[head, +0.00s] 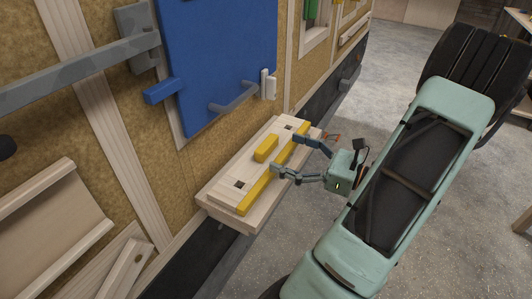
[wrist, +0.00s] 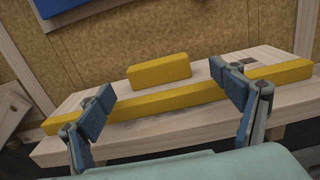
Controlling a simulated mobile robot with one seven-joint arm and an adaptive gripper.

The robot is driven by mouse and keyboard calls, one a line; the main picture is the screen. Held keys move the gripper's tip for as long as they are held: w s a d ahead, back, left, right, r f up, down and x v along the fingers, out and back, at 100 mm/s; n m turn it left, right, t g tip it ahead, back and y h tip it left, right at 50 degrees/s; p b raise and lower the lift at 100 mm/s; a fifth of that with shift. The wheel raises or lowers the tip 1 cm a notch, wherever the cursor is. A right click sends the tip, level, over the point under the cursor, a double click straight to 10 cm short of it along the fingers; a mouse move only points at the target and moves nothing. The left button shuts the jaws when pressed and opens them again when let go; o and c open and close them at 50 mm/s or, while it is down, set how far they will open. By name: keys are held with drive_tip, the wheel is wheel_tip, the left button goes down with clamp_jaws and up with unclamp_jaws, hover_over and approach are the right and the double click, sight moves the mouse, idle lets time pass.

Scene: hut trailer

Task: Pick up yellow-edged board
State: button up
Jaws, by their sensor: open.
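The yellow-edged board (head: 222,192) is a pale wooden board with a long yellow strip (head: 257,185) along its near edge and a short yellow block (head: 266,148) on top. It lies on a wooden ledge below the blue door. In the wrist view the yellow strip (wrist: 160,104) runs across the picture, with the yellow block (wrist: 158,70) behind it. My gripper (head: 291,154) is open at the board's near edge, its two fingers spread along the strip. In the wrist view my gripper (wrist: 165,100) has its fingertips over the strip; whether they touch it I cannot tell.
The wooden ledge (head: 230,218) sticks out from the trailer wall under the board. The blue door (head: 220,60) with its grey handle (head: 234,98) stands just behind. Square dark holes show near the board's ends. Grey floor (head: 390,60) lies open beyond my arm.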

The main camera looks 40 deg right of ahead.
sight(271, 147)
drive_tip(key=shift+x, duration=3.05)
drive_tip(key=shift+s+a+f, duration=0.1)
drive_tip(key=shift+f, duration=0.05)
drive_tip(key=c, duration=1.5)
drive_tip(key=shift+c, duration=0.8)
